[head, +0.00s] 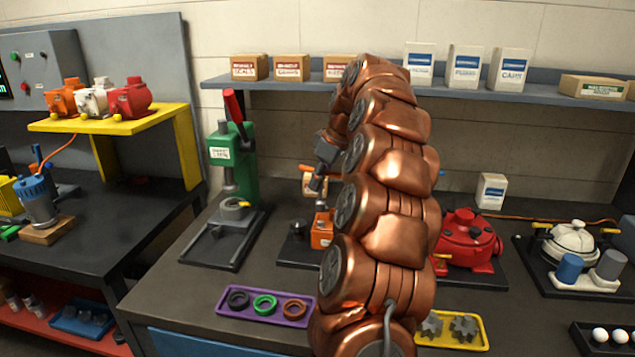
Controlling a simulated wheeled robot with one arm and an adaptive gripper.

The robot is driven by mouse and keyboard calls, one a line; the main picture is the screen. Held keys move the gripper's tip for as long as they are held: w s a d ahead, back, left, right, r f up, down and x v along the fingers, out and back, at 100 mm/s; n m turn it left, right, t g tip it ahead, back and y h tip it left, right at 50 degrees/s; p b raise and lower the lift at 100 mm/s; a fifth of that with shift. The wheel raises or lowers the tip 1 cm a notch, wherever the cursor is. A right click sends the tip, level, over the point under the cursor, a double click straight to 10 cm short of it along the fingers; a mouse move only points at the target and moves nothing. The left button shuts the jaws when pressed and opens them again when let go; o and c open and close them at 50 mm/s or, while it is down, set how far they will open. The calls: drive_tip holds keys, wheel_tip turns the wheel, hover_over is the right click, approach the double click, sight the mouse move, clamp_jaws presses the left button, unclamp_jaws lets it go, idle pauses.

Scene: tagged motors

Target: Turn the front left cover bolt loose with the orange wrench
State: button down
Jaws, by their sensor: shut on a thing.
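My gripper (317,182) is a dark grey device pointing down just left of my copper arm. It is shut on the orange wrench (306,168), of which only a short orange part shows beside the fingers. Below it an orange motor (322,230) stands on a dark base plate (291,256) on the bench. My arm hides the motor's right side. The cover bolts, including the front left one, are too small or hidden to make out. I cannot tell whether the wrench touches a bolt.
A green press (233,165) stands left of the motor. A purple tray (223,305) with rings lies in front. A red motor (466,240), a white motor (573,240) and a yellow gear tray (478,344) are to the right. A shelf (230,84) with boxes runs behind.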

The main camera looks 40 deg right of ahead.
drive_tip(key=m, duration=0.2)
drive_tip(key=m+h, duration=0.1)
drive_tip(key=m, duration=0.1)
drive_tip(key=m+h, duration=0.1)
drive_tip(key=shift+d+f+m+p, duration=0.2)
drive_tip(key=shift+d+m+p, duration=0.1)
drive_tip(key=shift+m+p, duration=0.1)
drive_tip(key=shift+f+m+h, duration=0.25)
drive_tip(key=shift+m+h, duration=0.25)
drive_tip(key=shift+m, duration=0.3)
drive_tip(key=m+h, duration=0.1)
drive_tip(key=m, duration=0.1)
drive_tip(key=shift+s+d+f+m+b, duration=0.1)
drive_tip(key=shift+m+b, duration=0.2)
drive_tip(key=m, duration=0.1)
drive_tip(key=m+g+h, duration=0.1)
drive_tip(key=m, duration=0.1)
drive_tip(key=m+b, duration=0.1)
drive_tip(key=m, duration=0.1)
drive_tip(key=shift+s+d+f+g, duration=0.1)
drive_tip(key=shift+d+f+g, duration=0.1)
drive_tip(key=shift+f+g, duration=0.15)
drive_tip(key=m+g, duration=0.1)
drive_tip(key=m, duration=0.1)
drive_tip(key=m+g, duration=0.1)
drive_tip(key=m, duration=0.2)
drive_tip(key=shift+s+f+m+h+b, duration=0.2)
drive_tip(key=shift+m+h+b, duration=0.1)
drive_tip(key=shift+h+b, duration=0.1)
drive_tip(key=shift+a, duration=0.1)
